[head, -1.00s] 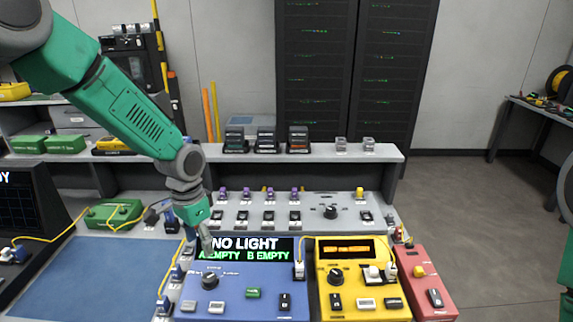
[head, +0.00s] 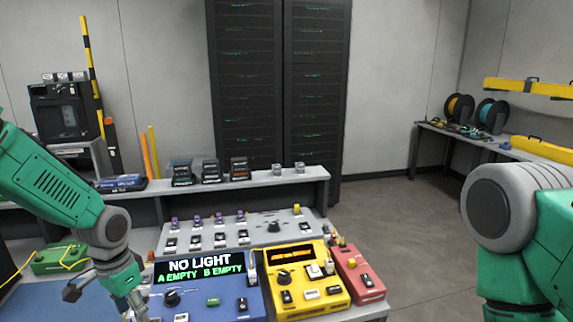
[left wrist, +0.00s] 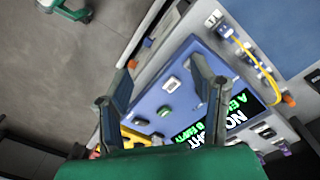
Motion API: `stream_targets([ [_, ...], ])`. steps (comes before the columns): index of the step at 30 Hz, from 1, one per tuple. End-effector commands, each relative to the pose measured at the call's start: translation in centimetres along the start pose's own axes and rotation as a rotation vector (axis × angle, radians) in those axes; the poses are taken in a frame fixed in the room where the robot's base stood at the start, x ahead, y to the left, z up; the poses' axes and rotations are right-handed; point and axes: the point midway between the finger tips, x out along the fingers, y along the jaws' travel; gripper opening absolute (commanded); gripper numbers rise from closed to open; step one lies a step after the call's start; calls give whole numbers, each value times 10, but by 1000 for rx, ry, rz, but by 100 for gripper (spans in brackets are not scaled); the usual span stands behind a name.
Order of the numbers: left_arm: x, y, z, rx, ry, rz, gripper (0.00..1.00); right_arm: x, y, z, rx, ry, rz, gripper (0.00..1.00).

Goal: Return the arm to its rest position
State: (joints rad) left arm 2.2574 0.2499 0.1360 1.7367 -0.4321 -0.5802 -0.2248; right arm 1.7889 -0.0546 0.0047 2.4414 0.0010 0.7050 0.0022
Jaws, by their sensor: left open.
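My left arm (head: 60,190) comes in from the left in the head view and reaches down. My left gripper (head: 138,298) is at the left edge of the blue tester box (head: 215,298), partly cut off by the picture's bottom. In the left wrist view its two fingers (left wrist: 164,78) are spread, with nothing held between them. They stand over the blue box (left wrist: 165,92), and I cannot tell the height. My right arm (head: 520,225) fills the right edge of the head view; its gripper is out of the picture.
The blue box's screen (head: 200,268) reads "NO LIGHT, A EMPTY B EMPTY". A yellow box (head: 310,302) and a red box (head: 362,287) stand to its right. A grey switch panel (head: 240,228) lies behind. A yellow cable (left wrist: 262,72) loops near the blue box. Open floor (head: 400,210) lies to the right.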

Motion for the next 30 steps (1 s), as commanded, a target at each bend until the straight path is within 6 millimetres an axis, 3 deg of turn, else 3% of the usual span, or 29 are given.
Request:
stream_targets([
  [8,57,28,15,-34,6,35,51,14,0,0,0,2,0,0],
  [17,142,78,60,-123,23,73,51,37,0,2,0,1,0,0],
  [20,184,102,90,-179,24,81,51,51,0,2,0,1,0,0],
  [24,246,140,159,-297,23,60,51,78,-1,4,0,1,0,0],
  [27,269,155,203,-367,30,20,51,91,-1,4,0,1,0,0],
  [30,277,162,233,-410,38,-21,51,99,-1,5,0,1,0,0],
])
